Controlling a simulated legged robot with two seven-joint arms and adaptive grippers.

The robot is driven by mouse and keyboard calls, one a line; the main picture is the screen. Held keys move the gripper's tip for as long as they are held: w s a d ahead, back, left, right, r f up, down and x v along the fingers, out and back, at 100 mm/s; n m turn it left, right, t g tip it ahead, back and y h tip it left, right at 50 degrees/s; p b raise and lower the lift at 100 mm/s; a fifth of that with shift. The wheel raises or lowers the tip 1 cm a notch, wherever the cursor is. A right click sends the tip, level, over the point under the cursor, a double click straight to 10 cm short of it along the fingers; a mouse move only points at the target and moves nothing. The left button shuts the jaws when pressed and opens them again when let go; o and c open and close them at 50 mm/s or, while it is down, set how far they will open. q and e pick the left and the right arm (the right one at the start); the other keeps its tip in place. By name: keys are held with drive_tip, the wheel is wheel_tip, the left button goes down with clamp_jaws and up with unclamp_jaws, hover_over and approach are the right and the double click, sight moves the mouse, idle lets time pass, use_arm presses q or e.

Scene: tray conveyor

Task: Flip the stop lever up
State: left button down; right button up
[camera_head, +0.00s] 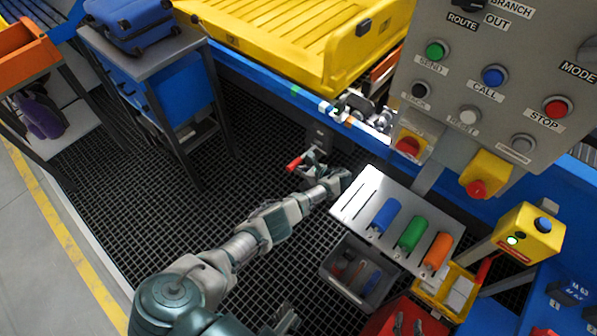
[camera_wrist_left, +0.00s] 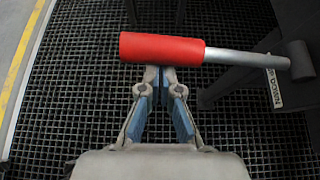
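The stop lever has a red grip (camera_head: 295,163) on a metal rod, in front of the blue conveyor frame. In the left wrist view the red grip (camera_wrist_left: 160,48) lies across the picture, and its rod (camera_wrist_left: 245,59) runs right to a dark pivot (camera_wrist_left: 298,61). A label reading DOWN (camera_wrist_left: 274,88) sits below the pivot. My left gripper (camera_head: 313,172) is close to the lever. In the left wrist view its fingertips (camera_wrist_left: 160,76) are together, with nothing seen between them. The grip covers their ends, and contact cannot be told.
A grey control panel (camera_head: 455,75) with buttons hangs at the upper right. A tilted rack (camera_head: 350,205) with blue, green and orange cylinders stands right of my gripper, above a grey bin (camera_head: 335,280). A yellow tray (camera_head: 270,40) is on the conveyor. Open grating lies left of the lever.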

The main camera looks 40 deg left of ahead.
use_arm(q)
drive_tip(key=shift+a+r, duration=0.1)
idle(0.3)
drive_tip(key=shift+r, duration=0.15)
